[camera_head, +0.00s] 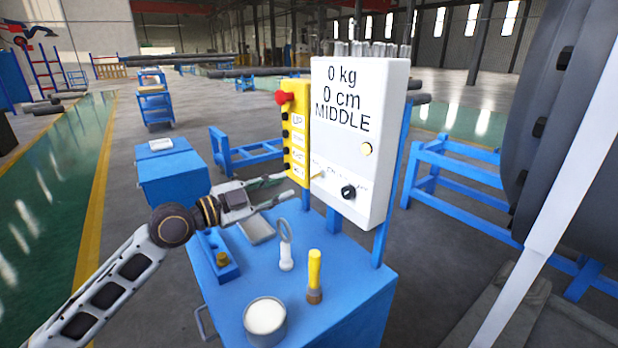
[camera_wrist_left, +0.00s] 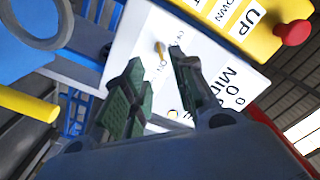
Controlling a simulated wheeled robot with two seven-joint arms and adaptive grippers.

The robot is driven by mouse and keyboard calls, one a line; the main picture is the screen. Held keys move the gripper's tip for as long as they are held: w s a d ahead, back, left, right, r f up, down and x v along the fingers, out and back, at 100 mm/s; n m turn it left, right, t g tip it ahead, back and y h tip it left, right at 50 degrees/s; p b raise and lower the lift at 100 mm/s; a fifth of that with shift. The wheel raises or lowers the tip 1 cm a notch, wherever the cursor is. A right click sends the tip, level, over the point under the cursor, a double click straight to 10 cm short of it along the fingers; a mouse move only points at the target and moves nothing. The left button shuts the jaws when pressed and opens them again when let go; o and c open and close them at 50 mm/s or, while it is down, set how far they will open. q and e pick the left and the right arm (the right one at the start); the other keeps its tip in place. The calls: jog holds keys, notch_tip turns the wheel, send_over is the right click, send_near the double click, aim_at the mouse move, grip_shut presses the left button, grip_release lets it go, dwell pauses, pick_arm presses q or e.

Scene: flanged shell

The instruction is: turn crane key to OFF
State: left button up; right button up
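The white control box (camera_head: 345,130) reads "0 kg 0 cm MIDDLE". A small yellowish crane key (camera_head: 319,176) sticks out low on its left side, and a black knob (camera_head: 348,191) is to its right. The key also shows in the left wrist view (camera_wrist_left: 159,48). My left gripper (camera_head: 286,188) is open just left of the key. In the left wrist view its green-padded fingers (camera_wrist_left: 157,62) are spread, with the key showing beyond the gap between their tips. I cannot tell which label the key points to. My right gripper is not in view.
A yellow button pendant (camera_head: 295,140) with a red button (camera_head: 284,98) hangs left of the box, close above my left gripper. The blue cart top (camera_head: 345,278) holds a ring tool (camera_head: 286,250), a yellow-handled tool (camera_head: 314,272) and a round tin (camera_head: 265,318).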

aim_at(312, 178)
pick_arm(q)
jog(key=x, duration=0.5)
jog(key=shift+p, duration=0.35)
jog(key=shift+x, duration=1.7)
jog(key=shift+w+d, duration=0.2)
jog(key=shift+d, duration=0.15)
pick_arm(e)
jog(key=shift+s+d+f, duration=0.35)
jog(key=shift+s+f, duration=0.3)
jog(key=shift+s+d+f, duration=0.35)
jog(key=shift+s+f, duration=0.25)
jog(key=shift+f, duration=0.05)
pick_arm(q)
grip_shut()
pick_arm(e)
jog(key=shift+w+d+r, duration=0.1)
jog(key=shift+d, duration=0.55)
